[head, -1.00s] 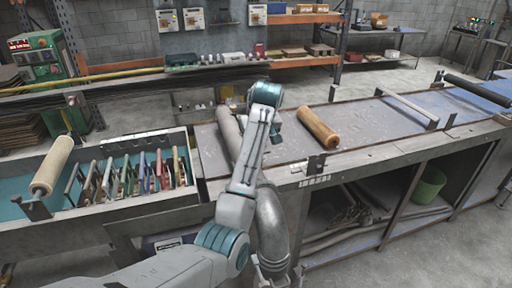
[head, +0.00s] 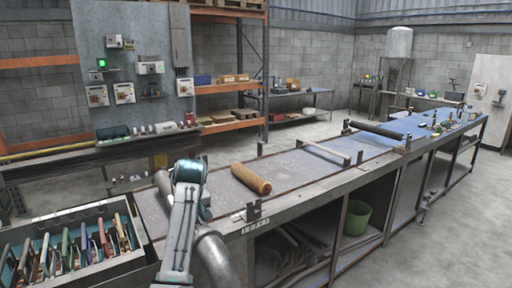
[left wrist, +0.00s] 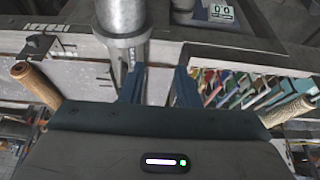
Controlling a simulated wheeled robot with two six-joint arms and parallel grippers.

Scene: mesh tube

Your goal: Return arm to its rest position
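My left arm comes up from the bottom of the head view, its teal wrist joint over the near-left part of the bench (head: 300,178). The gripper itself is hidden there behind the arm. In the left wrist view the two blue-grey fingers of my left gripper (left wrist: 160,84) stand apart, with no clear object between them. A grey roll (head: 162,183) lies on the bench beside the arm, partly covered by it. A tan roll (head: 251,179) lies on the bench to the right of the arm; a tan roll also shows at left in the wrist view (left wrist: 36,86). My right gripper is not in view.
A tray with several coloured upright pieces (head: 85,245) stands at lower left; these pieces also show in the wrist view (left wrist: 245,86). A crossbar (head: 326,152) and a dark roller (head: 376,130) span the bench farther right. A green bin (head: 357,217) is beneath the bench.

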